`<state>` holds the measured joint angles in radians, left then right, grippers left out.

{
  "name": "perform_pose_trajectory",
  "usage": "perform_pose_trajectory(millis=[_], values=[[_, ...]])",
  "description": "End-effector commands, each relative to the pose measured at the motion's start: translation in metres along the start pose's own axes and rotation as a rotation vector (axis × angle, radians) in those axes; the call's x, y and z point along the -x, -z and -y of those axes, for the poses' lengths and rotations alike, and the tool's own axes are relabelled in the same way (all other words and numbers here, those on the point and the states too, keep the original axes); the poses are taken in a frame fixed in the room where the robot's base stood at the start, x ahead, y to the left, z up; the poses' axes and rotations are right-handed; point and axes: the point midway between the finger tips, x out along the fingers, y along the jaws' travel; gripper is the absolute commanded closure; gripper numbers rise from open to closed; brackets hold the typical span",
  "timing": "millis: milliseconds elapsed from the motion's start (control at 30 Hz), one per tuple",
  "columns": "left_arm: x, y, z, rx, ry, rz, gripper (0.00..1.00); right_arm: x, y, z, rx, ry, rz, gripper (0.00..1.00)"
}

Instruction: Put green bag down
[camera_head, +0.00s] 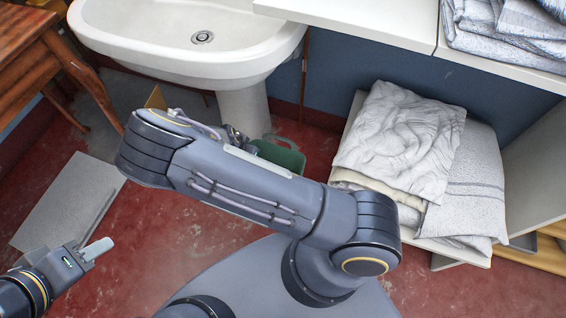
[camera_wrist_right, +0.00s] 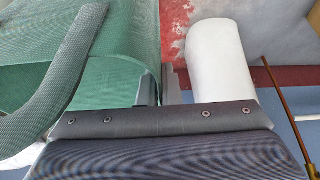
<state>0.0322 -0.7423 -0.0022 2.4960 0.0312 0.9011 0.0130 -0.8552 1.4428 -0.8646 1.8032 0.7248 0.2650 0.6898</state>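The green bag (camera_head: 280,153) shows in the head view behind my right forearm, in front of the sink's pedestal. The arm hides much of it. In the right wrist view the bag (camera_wrist_right: 115,50) fills the left side, with its ribbed handle (camera_wrist_right: 62,75) curving at far left. My right gripper (camera_wrist_right: 158,88) has its fingers close together, with the bag's edge between them; the handle is outside the fingers. Whether the bag touches the floor is hidden. My left gripper (camera_head: 98,249) is at lower left, away from the bag, with nothing visible in it; its finger gap is unclear.
A white sink (camera_head: 150,40) on a pedestal (camera_head: 243,108) stands behind the bag. A shelf with folded linens (camera_head: 400,140) is at right, under a white counter (camera_head: 350,20). A wooden table (camera_head: 30,50) is at upper left. A grey panel (camera_head: 65,205) lies on the red floor (camera_head: 160,245).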

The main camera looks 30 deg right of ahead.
Motion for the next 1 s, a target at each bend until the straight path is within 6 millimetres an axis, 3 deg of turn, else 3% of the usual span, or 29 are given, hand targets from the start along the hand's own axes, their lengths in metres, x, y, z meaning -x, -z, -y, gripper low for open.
perform_pose_trajectory(millis=[33, 233, 400, 767, 900, 1000], values=[[-0.008, -0.004, 0.004, 0.000, 0.000, 0.000, 0.64, -0.016, 0.009, -0.004, -0.008, -0.002, 0.002, 1.00], [-0.022, -0.011, 0.010, 0.000, 0.000, 0.000, 0.64, -0.056, 0.045, -0.015, -0.007, -0.002, 0.001, 1.00], [-0.033, -0.017, 0.015, 0.000, 0.000, 0.000, 0.64, -0.093, 0.053, -0.018, -0.002, -0.001, 0.001, 1.00], [-0.042, -0.021, 0.019, 0.000, 0.000, 0.000, 0.64, -0.123, 0.063, -0.022, -0.001, 0.000, 0.000, 1.00], [-0.054, -0.028, 0.025, 0.000, 0.000, 0.000, 0.64, -0.145, 0.054, -0.021, 0.002, 0.000, -0.001, 1.00], [-0.056, -0.028, 0.025, 0.000, 0.000, 0.000, 0.64, -0.150, 0.052, -0.020, 0.001, 0.001, -0.001, 1.00]])
